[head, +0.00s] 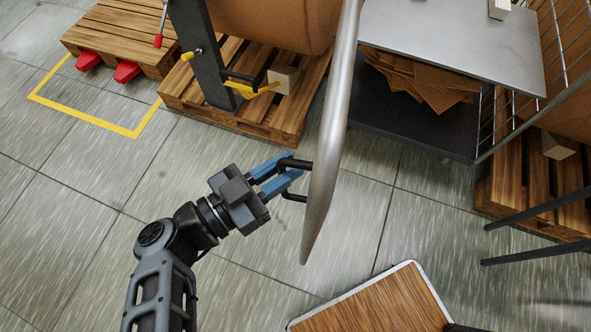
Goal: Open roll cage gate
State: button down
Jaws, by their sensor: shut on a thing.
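The roll cage stands at the upper right, with a grey shelf (450,40), a dark base deck (400,120) and a wire mesh side (570,40). A long grey metal tube (335,110), seemingly the gate's frame seen edge-on, runs from the top edge down to the middle of the view. A black handle (297,197) sticks out from its left side. My gripper (289,172), with blue fingers, comes from the lower left and is shut on this handle. The fingers partly hide the handle's grip. The gate's panel and hinges cannot be made out.
Flattened brown cardboard (425,82) lies on the base deck. A wooden pallet (250,115) with a large brown roll (265,22) is behind the gate. A wood-topped platform (375,305) lies low in front. Black bars (540,208) jut in at right. Tiled floor (90,190) is clear at left.

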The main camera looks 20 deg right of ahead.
jog(key=shift+a, duration=0.1)
jog(key=c, duration=1.2)
grip_release()
jog(key=shift+b+v, duration=0.9)
jog(key=shift+v, duration=2.95)
